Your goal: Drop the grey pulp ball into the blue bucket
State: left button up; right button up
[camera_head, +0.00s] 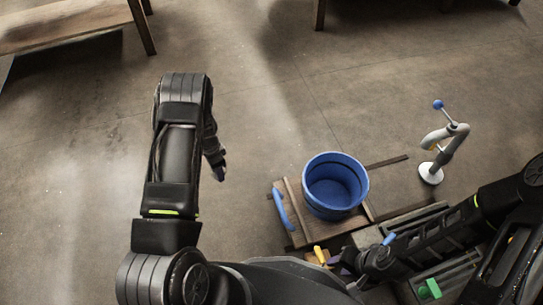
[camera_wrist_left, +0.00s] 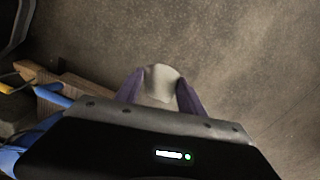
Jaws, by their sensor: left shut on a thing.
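The blue bucket (camera_head: 318,203) stands upright on a wooden board in the head view, and the part of its inside that shows looks empty. My left gripper (camera_wrist_left: 160,89) is shut on the grey pulp ball (camera_wrist_left: 161,80), a pale lump between its purple fingers in the left wrist view. In the head view the left hand (camera_head: 217,165) hangs left of the bucket, apart from it, and the ball does not show there. My right gripper (camera_head: 345,262) is low, below the bucket, partly hidden; its jaws are not clear.
The wooden board (camera_head: 291,203) has a blue handle (camera_head: 283,210) at its left. A yellow-handled tool (camera_head: 319,254) lies in front. A curved grey stand with a blue knob (camera_head: 437,104) is at the right. Tables (camera_head: 70,32) stand at the back. The floor left of the bucket is clear.

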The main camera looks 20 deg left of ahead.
pick_arm(q)
jog(key=w+d+r+n, duration=0.2)
jog(key=w+d+r, duration=0.35)
jog(key=r, duration=0.35)
jog(key=w+d+r+n, duration=0.1)
jog(key=w+d+r, duration=0.45)
jog(key=r, duration=0.45)
jog(key=d+r+n, duration=0.2)
jog(key=d+r, duration=0.2)
jog(key=r, duration=0.5)
jog(key=d+r+n, duration=0.2)
jog(key=d+r, duration=0.3)
jog(key=r, duration=0.4)
jog(key=shift+w, duration=0.25)
jog(key=shift+d, duration=0.2)
